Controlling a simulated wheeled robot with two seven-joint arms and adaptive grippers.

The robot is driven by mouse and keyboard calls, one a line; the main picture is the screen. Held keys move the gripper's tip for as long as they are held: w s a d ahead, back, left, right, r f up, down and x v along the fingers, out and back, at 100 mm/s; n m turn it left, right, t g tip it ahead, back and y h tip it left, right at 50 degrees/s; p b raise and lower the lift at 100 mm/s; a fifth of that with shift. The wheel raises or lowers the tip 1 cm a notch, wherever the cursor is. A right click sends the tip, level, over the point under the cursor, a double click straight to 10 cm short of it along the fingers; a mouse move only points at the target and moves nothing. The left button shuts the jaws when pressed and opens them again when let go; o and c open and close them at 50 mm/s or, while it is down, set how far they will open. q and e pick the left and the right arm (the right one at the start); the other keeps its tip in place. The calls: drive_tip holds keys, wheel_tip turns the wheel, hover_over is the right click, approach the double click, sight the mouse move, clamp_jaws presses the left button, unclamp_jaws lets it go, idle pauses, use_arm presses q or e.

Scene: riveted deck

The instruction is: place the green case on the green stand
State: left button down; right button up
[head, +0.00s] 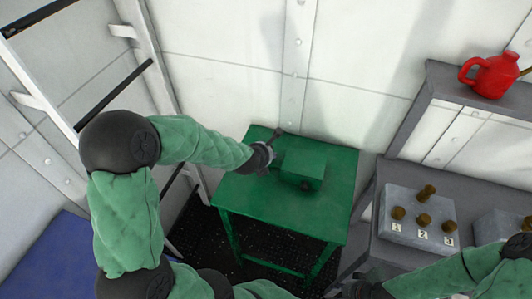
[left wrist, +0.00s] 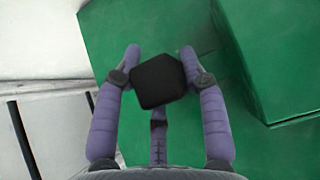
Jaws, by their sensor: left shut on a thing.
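The green case (head: 303,165) is a box resting on, or just above, the top of the green stand (head: 240,190); any small gap between them cannot be made out. A dark knob (head: 306,186) shows on its front side. My left gripper (head: 274,152) is at the case's left side. In the left wrist view its fingers (left wrist: 159,62) are around a black block (left wrist: 158,82), which looks like a grip of the case; the case (left wrist: 285,55) fills the upper right. My right gripper (head: 352,287) is low at the bottom edge, its fingers unclear.
A grey bench (head: 385,255) on the right bears a grey block (head: 400,205) with several brass knobs and number labels. A red can (head: 490,75) stands on the raised shelf (head: 450,80). A ladder-like frame (head: 150,50) stands at left. The stand's front and right top are clear.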

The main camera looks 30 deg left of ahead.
use_arm(q)
drive_tip(key=c, duration=0.7)
unclamp_jaws()
drive_tip(key=shift+r, duration=0.2)
drive_tip(key=p+v, duration=0.5)
drive_tip(key=v, duration=0.7)
drive_tip(key=shift+f, duration=0.15)
